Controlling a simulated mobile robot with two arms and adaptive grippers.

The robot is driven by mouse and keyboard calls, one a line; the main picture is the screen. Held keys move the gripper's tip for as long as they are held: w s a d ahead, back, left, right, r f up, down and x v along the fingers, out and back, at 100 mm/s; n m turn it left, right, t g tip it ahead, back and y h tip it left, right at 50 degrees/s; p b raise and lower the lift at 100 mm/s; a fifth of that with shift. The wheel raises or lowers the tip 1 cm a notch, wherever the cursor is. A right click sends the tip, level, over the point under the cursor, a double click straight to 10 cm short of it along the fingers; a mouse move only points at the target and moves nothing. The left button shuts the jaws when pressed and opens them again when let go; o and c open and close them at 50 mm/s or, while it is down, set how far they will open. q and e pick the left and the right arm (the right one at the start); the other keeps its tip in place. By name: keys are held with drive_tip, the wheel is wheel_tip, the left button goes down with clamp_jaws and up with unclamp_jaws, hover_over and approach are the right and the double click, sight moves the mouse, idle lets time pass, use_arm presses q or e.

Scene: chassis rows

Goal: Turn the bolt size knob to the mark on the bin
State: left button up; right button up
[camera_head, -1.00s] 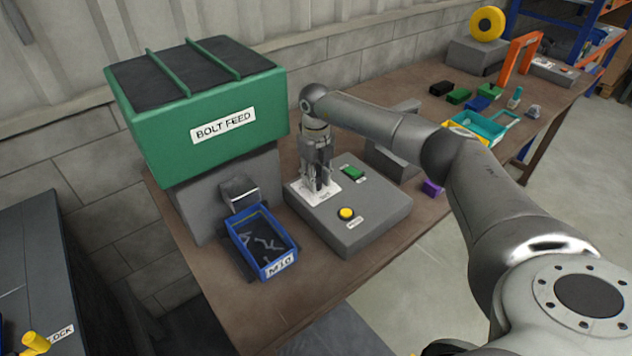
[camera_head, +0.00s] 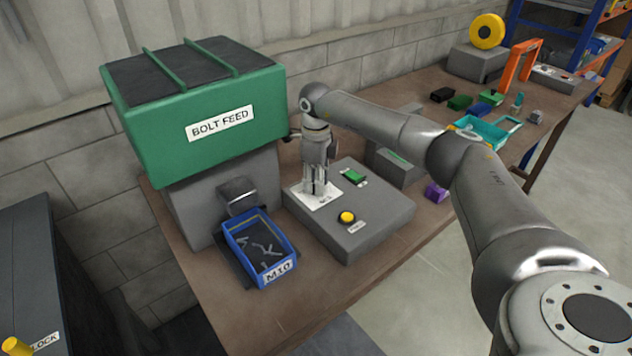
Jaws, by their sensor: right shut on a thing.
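My right gripper (camera_head: 318,188) points straight down over a white dial plate (camera_head: 322,199) on the grey control box. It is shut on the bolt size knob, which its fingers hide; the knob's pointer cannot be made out. The marks on the plate are too small to read. A blue bin (camera_head: 287,247) below the chute of the green bolt feed (camera_head: 150,118) carries the label M10 (camera_head: 278,271). Several grey bolts lie in the bin. My left gripper is not in view.
The control box (camera_head: 375,226) also has a green switch (camera_head: 355,176) and a yellow button (camera_head: 347,217). A purple block (camera_head: 436,193) sits at the bench's front edge. A teal tray (camera_head: 484,131) and several small coloured parts lie farther right.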

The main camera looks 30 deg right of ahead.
drive_tip(key=shift+r, duration=0.1)
idle(0.4)
drive_tip(key=o, duration=1.1)
drive_tip(key=shift+c, duration=0.2)
